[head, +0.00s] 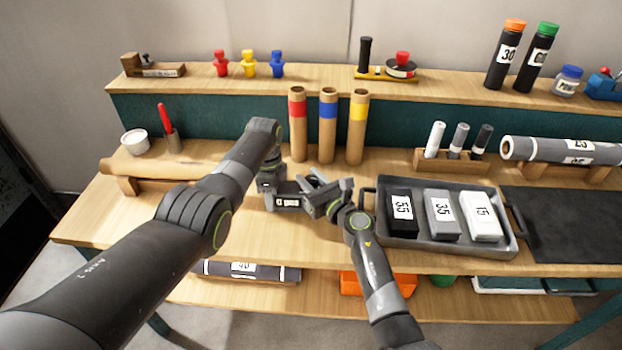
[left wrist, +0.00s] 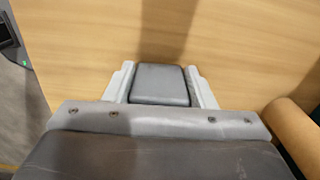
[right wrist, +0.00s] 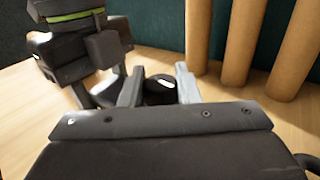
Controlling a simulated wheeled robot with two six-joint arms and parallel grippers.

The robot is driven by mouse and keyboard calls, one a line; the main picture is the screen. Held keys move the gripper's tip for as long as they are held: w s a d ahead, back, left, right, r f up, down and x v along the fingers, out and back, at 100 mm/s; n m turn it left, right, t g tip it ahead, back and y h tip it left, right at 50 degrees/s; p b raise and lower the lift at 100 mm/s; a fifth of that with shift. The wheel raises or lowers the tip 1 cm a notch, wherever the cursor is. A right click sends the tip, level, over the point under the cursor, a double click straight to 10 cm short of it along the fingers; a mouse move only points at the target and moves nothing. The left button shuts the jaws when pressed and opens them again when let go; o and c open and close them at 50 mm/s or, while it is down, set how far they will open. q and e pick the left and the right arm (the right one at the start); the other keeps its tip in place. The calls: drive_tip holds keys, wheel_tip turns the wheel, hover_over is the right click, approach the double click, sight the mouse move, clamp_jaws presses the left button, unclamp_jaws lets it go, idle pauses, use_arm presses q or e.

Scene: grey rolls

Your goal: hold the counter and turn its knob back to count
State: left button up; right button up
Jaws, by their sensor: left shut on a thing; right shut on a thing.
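The counter (head: 287,202) is a small dark grey box with a white number display, near the middle of the workbench. In the left wrist view its grey body (left wrist: 162,84) sits between the two fingers of my left gripper (left wrist: 162,88), which is shut on it. My right gripper (head: 318,190) meets the counter from the right. In the right wrist view my right gripper (right wrist: 158,90) is shut on a dark rounded knob (right wrist: 160,88), with my left gripper (right wrist: 90,50) close by at left. The digits on the display are too small to read.
Cardboard tubes with red, blue and yellow bands (head: 328,130) stand just behind the grippers. A grey tray (head: 447,247) with numbered blocks lies close to the right. A brown roll (head: 165,162) on a stand lies at left. The bench front (head: 270,238) is clear.

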drive_tip(key=shift+m+t+h, duration=0.5)
drive_tip(key=shift+m+h, duration=0.1)
drive_tip(key=shift+h, duration=0.3)
drive_tip(key=o, duration=0.9)
drive_tip(key=shift+o, duration=0.2)
drive_tip(key=shift+y, duration=0.3)
